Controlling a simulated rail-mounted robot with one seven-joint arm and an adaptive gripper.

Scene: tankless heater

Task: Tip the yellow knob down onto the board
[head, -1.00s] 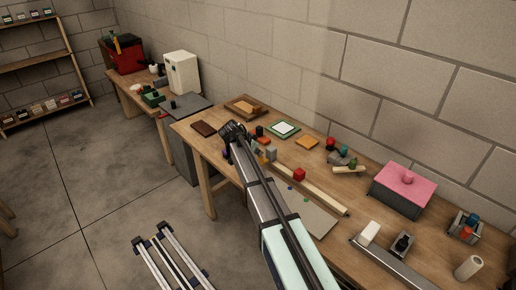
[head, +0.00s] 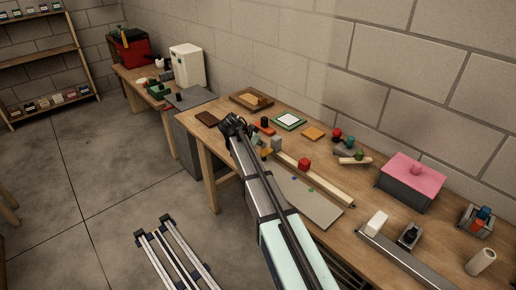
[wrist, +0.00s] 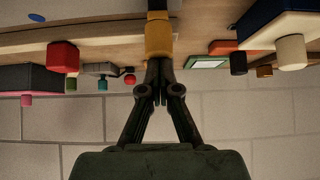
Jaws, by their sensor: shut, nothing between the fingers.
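The yellow knob (wrist: 158,38) shows in the wrist view, straight ahead of my fingertips. Its far end is cut off by the top edge of that view. In the head view a small yellow piece (head: 265,152) shows beside my arm, partly hidden by it. A flat grey-beige board (head: 313,208) with small blue and green dots lies at the front of the bench, partly behind my arm. My gripper (wrist: 157,88) is shut and empty, its tips close to the knob; I cannot tell if they touch it. It also shows in the head view (head: 233,123).
A long wooden strip (head: 325,184) and a red cube (head: 304,164) lie right of my arm. A grey box with a pink lid (head: 412,180) stands farther right. A green-framed tile (head: 288,121) and a wooden tray (head: 252,99) lie at the back.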

